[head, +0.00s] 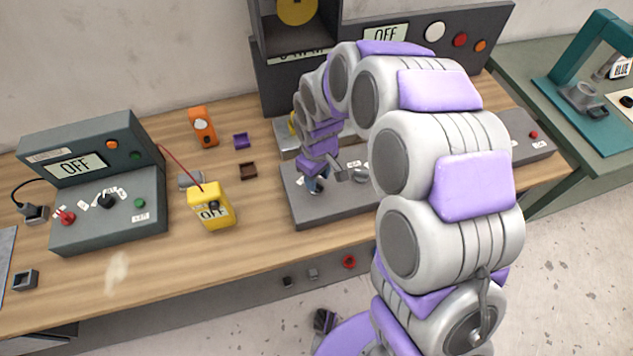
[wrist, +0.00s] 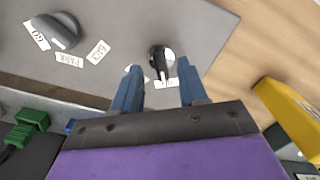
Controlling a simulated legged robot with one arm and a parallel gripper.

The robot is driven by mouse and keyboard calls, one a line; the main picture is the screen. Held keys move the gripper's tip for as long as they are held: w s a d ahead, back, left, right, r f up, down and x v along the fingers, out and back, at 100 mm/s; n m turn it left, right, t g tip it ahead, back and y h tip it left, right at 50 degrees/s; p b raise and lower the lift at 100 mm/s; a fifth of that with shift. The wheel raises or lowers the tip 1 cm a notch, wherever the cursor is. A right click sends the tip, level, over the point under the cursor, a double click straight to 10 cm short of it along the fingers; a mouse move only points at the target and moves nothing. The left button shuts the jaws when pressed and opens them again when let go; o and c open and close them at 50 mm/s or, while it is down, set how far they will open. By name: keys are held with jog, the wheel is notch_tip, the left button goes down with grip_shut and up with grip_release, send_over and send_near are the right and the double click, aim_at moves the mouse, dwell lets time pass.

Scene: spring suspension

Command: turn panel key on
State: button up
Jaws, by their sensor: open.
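The panel key (wrist: 160,57) is a small round black knob with a pale slot on the grey control panel (wrist: 190,20). In the wrist view it lies just beyond and between my fingertips, and I see no finger touching it. A small white label sits beside it, partly hidden. My gripper (wrist: 159,75) has two blue fingers spread apart with nothing held. In the head view my gripper (head: 317,186) is low over the left part of the panel (head: 300,217) and hides the key.
A grey lever knob (wrist: 58,30) with GO, PARK and BACK labels sits left of the key. A yellow box (head: 211,206) reading OFF stands left of the panel. A grey-green console (head: 105,190) reading OFF stands further left. An orange device (head: 201,127) stands behind.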

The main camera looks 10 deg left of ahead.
jog(key=shift+f, duration=1.3)
grip_shut()
